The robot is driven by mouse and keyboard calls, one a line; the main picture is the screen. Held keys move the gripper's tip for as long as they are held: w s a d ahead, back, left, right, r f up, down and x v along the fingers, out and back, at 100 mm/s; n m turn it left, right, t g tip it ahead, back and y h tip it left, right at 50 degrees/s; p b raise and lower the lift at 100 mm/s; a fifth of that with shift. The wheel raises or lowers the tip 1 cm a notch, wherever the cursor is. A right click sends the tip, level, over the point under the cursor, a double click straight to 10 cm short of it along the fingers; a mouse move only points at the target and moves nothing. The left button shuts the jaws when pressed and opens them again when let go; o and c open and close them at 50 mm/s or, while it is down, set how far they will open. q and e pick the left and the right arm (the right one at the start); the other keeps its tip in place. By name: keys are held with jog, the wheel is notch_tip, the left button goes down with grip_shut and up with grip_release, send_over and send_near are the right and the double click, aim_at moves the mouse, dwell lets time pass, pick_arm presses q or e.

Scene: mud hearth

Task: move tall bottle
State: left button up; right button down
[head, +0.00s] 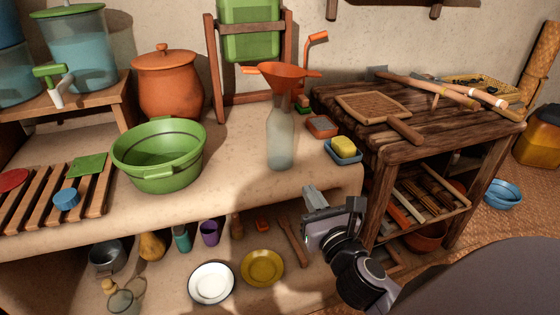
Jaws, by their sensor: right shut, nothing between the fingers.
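The tall bottle (280,140) is pale, clear glass and stands upright on the clay counter (235,190), near its front right part. An orange funnel (282,80) sits in its mouth. My right gripper (312,192) is in front of the counter's front edge, below and to the right of the bottle and apart from it. It is shut and empty. My left gripper does not show.
A green basin (160,155) stands left of the bottle. A blue dish with a yellow sponge (343,145) and a reddish dish (322,126) are close on its right. A wooden table (440,135) with tools stands at the right. Plates lie on the lower shelf.

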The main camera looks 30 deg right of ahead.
aim_at(285, 150)
jog(key=b+x, duration=0.1)
jog(key=x, duration=1.2)
jog(key=shift+w+d, duration=0.15)
jog(key=shift+w, duration=0.2)
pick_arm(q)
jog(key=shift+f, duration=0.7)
pick_arm(e)
jog(key=shift+w, duration=0.1)
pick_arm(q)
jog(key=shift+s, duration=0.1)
pick_arm(e)
jog(key=shift+r, duration=0.1)
